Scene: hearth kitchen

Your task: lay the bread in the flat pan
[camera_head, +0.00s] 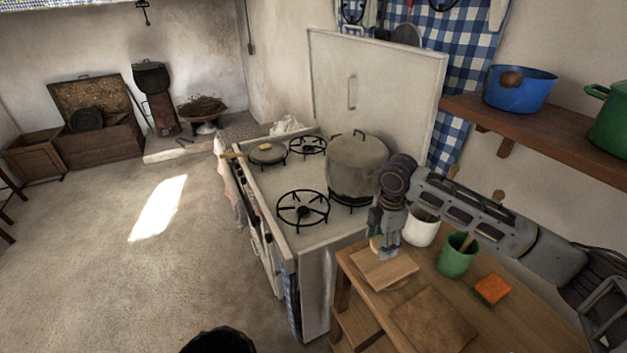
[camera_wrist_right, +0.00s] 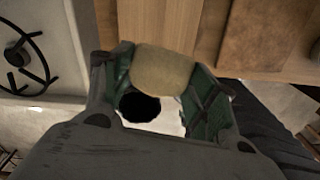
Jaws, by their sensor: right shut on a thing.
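The bread (camera_wrist_right: 162,72) is a pale tan, rounded piece held between the two fingers of my right gripper (camera_wrist_right: 160,88) in the wrist view. The flat pan (camera_head: 268,157) is small and dark with a wooden handle. It sits on the far left burner of the stove, well apart from the gripper. My left gripper is not in view.
A large grey pot (camera_head: 356,170) stands on the stove between my right gripper and the pan. The near left burner (camera_head: 302,209) is bare. A cutting board (camera_head: 385,268), a white pot (camera_head: 420,232), a green cup (camera_head: 455,258) and an orange block (camera_head: 492,288) are on the table.

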